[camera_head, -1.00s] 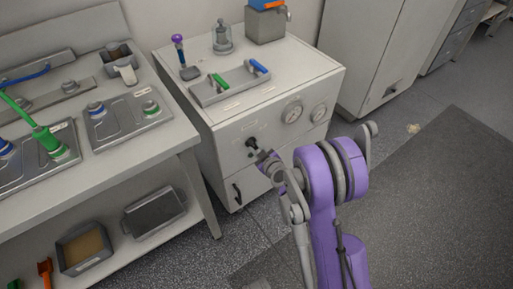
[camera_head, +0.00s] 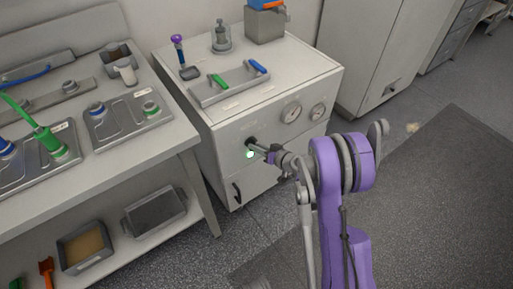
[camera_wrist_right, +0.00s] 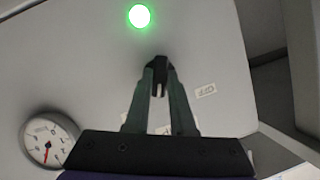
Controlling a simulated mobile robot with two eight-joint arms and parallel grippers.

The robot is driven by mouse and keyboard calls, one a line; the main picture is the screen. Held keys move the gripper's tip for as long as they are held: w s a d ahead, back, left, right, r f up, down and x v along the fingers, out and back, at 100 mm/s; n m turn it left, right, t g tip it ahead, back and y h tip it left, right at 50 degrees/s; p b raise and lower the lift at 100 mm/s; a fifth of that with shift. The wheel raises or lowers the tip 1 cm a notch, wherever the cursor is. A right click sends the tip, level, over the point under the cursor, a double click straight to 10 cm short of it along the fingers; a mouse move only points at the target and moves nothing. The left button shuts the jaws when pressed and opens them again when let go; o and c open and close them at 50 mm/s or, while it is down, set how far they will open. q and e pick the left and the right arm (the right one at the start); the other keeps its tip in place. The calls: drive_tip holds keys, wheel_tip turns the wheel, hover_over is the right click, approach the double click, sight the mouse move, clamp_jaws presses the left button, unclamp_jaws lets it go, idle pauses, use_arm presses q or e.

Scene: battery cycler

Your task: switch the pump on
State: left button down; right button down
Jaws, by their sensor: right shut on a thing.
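The pump cabinet (camera_head: 225,150) is white, with a black switch knob (camera_head: 251,141) on its front. The knob also shows in the right wrist view (camera_wrist_right: 159,76). My right gripper (camera_head: 259,147) is at the cabinet front, its fingers closed around the knob; they also show converging on it in the right wrist view (camera_wrist_right: 159,88). A round lamp (camera_head: 249,154) next to the knob glows green, and is bright in the right wrist view too (camera_wrist_right: 139,16). My left gripper is out of view.
Two gauges (camera_head: 291,113) sit on the cabinet front, right of the knob. A tray with a green and a blue handle (camera_head: 258,66) is on top. A bench (camera_head: 185,128) stands close on the left. The floor at right is open.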

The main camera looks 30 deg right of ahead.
drive_tip(key=shift+m, duration=0.4)
drive_tip(key=shift+y, duration=0.4)
drive_tip(key=c, duration=0.8)
unclamp_jaws()
drive_tip(key=shift+o, duration=0.2)
drive_tip(key=v, duration=1.1)
drive_tip(key=shift+p, duration=0.3)
drive_tip(key=shift+a+f, duration=0.1)
